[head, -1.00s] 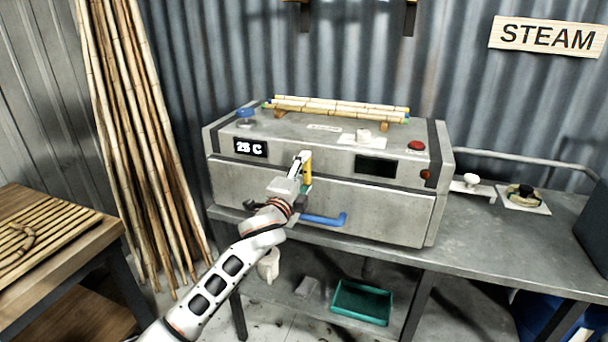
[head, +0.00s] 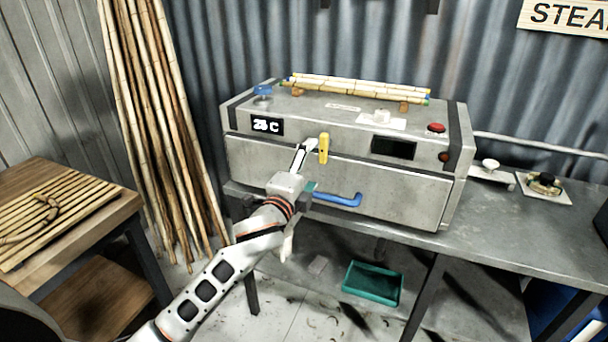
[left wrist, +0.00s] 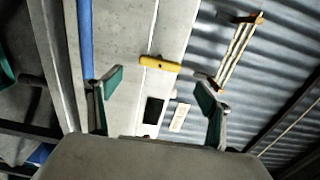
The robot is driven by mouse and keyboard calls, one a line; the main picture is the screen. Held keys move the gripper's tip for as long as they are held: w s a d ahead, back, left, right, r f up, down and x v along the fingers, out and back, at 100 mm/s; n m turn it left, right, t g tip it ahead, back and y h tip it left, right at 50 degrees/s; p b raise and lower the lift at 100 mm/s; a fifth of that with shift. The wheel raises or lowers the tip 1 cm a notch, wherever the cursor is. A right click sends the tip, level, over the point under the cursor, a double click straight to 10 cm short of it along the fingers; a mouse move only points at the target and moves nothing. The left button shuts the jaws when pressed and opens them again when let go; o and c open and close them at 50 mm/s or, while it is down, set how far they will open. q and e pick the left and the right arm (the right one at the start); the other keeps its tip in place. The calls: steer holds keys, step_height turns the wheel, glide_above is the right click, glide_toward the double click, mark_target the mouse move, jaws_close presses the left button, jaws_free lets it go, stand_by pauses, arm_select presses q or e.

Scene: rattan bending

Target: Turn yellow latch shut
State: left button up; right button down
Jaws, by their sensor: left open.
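The yellow latch (head: 323,148) stands upright on the front of the grey steam box (head: 400,190), at the seam between upper body and front panel. My left gripper (head: 311,167) is open and empty, just left of and below the latch in the head view. In the left wrist view the latch (left wrist: 160,66) lies across the picture, beyond and between the two spread green-padded fingers (left wrist: 160,86). I see no contact between fingers and latch. The front panel looks closed. My right gripper is out of view.
A blue handle (head: 340,199) sticks out from the panel below the latch, close to my left gripper. The display (head: 266,125) reads about 25 C. Bamboo poles (head: 165,130) lean at left. A green tray (head: 372,283) sits under the bench.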

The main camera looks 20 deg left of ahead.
arm_select(q)
steer(key=shift+s+a, duration=0.1)
steer(key=shift+s, duration=2.1)
steer(key=s+f+n+g, duration=0.25)
steer(key=s+f, duration=0.35)
steer(key=f, duration=0.5)
steer(key=s+d+f+n+g+h, duration=0.1)
steer(key=s+f+n, duration=0.4)
steer(key=f, duration=0.5)
steer(key=s+f+n+g, duration=0.2)
steer(key=s+f, duration=0.5)
steer(key=f, duration=0.4)
steer(key=s+f+n+g, duration=0.2)
steer(key=s+f+n, duration=0.2)
steer(key=s+f, duration=0.4)
steer(key=s, duration=0.4)
steer(key=shift+f+n, duration=0.35)
steer(key=shift+f, duration=0.05)
